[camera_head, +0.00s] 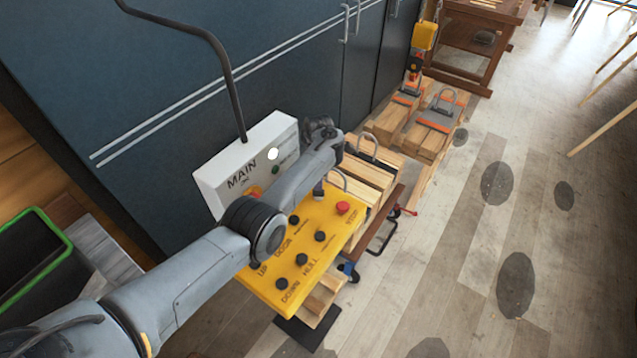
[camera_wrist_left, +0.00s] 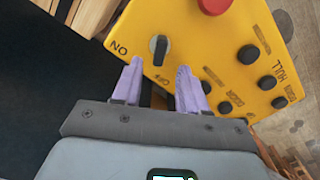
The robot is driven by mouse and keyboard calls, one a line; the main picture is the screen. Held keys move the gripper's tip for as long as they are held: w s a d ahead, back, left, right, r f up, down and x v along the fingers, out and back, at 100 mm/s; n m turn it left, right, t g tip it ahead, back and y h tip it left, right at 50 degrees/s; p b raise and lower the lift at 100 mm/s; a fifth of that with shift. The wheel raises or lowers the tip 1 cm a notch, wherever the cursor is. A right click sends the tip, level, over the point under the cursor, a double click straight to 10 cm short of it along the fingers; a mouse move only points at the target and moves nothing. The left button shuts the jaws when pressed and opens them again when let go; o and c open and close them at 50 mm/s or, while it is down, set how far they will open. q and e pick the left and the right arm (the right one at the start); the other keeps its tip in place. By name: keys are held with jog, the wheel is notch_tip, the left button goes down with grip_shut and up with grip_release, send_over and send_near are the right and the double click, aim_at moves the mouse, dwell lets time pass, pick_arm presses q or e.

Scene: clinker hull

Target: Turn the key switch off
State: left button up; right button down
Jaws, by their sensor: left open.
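A yellow control box (camera_head: 282,258) faces up, with several black buttons and a red stop button (camera_head: 343,208).
A white MAIN box (camera_head: 216,181) with a cable stands behind my left arm, close to it. Wooden blocks (camera_head: 370,172) with handles lie behind the yellow box. Dark cabinets (camera_head: 150,95) close off the back left. Plank floor (camera_head: 460,240) is open to the right.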

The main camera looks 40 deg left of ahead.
pick_arm(q)
notch_tip(320, 180, up, 6)
jog(key=shift+f+p, duration=0.15)
jog(key=shift+p, duration=0.25)
jog(key=shift+f, duration=0.1)
